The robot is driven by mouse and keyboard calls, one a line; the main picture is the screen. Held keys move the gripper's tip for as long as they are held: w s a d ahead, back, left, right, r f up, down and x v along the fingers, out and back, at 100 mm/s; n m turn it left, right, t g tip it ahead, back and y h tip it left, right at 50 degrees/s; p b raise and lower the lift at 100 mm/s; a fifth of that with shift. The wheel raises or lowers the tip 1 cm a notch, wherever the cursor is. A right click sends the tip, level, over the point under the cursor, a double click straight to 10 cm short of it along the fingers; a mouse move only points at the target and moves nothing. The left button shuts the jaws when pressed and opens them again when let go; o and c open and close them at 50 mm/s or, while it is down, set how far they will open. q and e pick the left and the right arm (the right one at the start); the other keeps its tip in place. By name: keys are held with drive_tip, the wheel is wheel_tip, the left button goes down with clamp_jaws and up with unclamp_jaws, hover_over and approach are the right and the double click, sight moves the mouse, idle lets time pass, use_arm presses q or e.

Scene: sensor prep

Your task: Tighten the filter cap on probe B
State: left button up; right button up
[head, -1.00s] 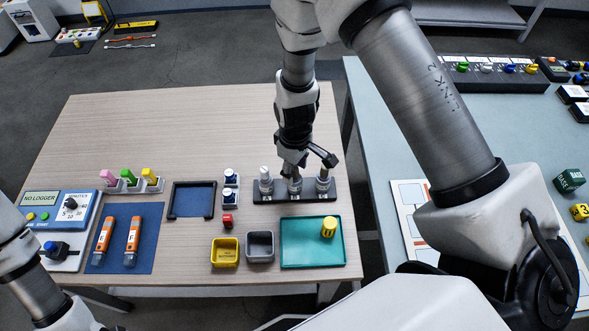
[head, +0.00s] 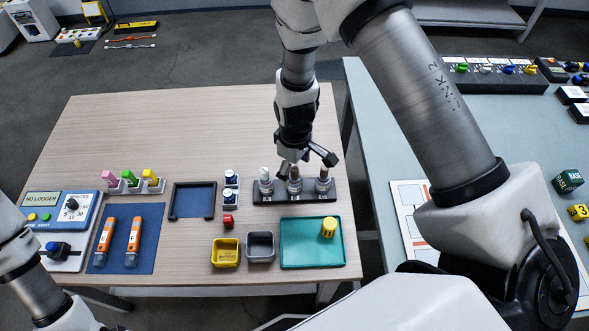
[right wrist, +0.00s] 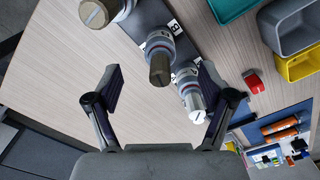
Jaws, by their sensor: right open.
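A dark rack (head: 328,198) at the right of the wooden table holds three upright probes. The middle probe (head: 294,186), which seems to be labelled B in the right wrist view, has a dark brownish cap (right wrist: 160,68). The left probe (head: 266,182) has a pale cap. The right probe (head: 322,182) has a grey-brown cap. My right gripper (right wrist: 160,80) is open and empty, fingers spread on either side of the middle cap's line. In the head view it hangs just above the middle probe, apparently not touching it. My left gripper is out of view.
In front of the rack lie a teal tray (head: 300,258) with a yellow cylinder (head: 328,228), a grey bin (head: 260,247) and a yellow bin (head: 225,252). A small bottle holder (head: 231,205) stands left of the rack. The table behind the rack is clear.

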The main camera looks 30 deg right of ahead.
drive_tip(key=shift+r, duration=0.25)
drive_tip(key=shift+r+p, duration=2.55)
drive_tip(key=shift+r, duration=0.5)
drive_tip(key=shift+f, duration=0.1)
